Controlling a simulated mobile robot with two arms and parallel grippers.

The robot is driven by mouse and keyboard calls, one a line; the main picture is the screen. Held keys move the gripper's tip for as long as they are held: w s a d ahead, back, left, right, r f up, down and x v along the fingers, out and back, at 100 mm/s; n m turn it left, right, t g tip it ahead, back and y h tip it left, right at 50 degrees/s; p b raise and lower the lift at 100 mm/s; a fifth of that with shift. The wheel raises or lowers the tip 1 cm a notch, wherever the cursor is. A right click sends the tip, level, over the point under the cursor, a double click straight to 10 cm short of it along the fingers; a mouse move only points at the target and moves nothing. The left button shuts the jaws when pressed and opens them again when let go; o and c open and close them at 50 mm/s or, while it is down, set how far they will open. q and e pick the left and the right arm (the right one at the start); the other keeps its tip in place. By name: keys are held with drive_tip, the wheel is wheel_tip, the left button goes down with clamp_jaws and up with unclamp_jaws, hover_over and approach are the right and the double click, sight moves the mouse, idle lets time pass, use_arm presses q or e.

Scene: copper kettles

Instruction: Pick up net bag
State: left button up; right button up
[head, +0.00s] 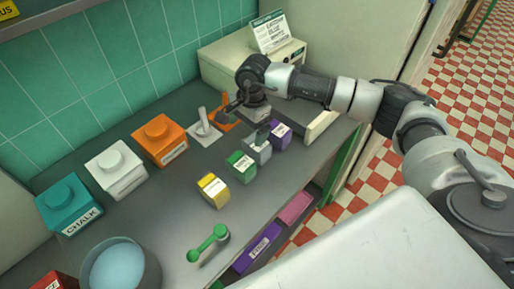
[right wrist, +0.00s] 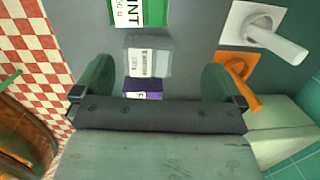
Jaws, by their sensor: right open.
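I cannot make out a net bag for certain in either view. My right gripper (head: 246,121) is over the far part of the counter, pointing down, open and empty. In the right wrist view its two dark green fingers (right wrist: 161,82) stand wide apart. A small purple box (right wrist: 142,95) shows between them, partly hidden by the gripper body. A grey labelled packet (right wrist: 148,62) lies just beyond it, and a green box (right wrist: 142,12) farther on. The head view also shows the grey packet (head: 258,150) and purple box (head: 281,135) in the row. My left gripper is not in view.
A yellow box (head: 214,192) and green handle (head: 208,242) are nearer on the counter (head: 165,215). Orange (head: 160,142), white (head: 117,170) and teal (head: 68,205) canisters line the wall. A white holder (head: 204,136) and a cream machine (head: 222,62) stand near the gripper.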

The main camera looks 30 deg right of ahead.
drive_tip(key=d, duration=0.1)
drive_tip(key=d+h, duration=0.1)
drive_tip(key=d, duration=0.1)
drive_tip(key=shift+w+d+r+h, duration=0.15)
drive_tip(key=shift+w+r+h, duration=0.1)
drive_tip(key=shift+r+h, duration=0.05)
wheel_tip(320, 180, down, 5)
drive_tip(key=shift+d+r+p, duration=0.1)
drive_tip(key=shift+r+p, duration=0.05)
drive_tip(key=shift+p, duration=0.5)
drive_tip(key=f, duration=0.1)
drive_tip(key=f+p, duration=0.1)
drive_tip(key=f, duration=0.1)
drive_tip(key=f+p, duration=0.1)
drive_tip(key=shift+s+a+f, duration=0.3)
drive_tip(key=shift+s+f, duration=0.05)
drive_tip(key=shift+f, duration=0.6)
drive_tip(key=shift+w+r, duration=0.1)
drive_tip(key=c, duration=0.8)
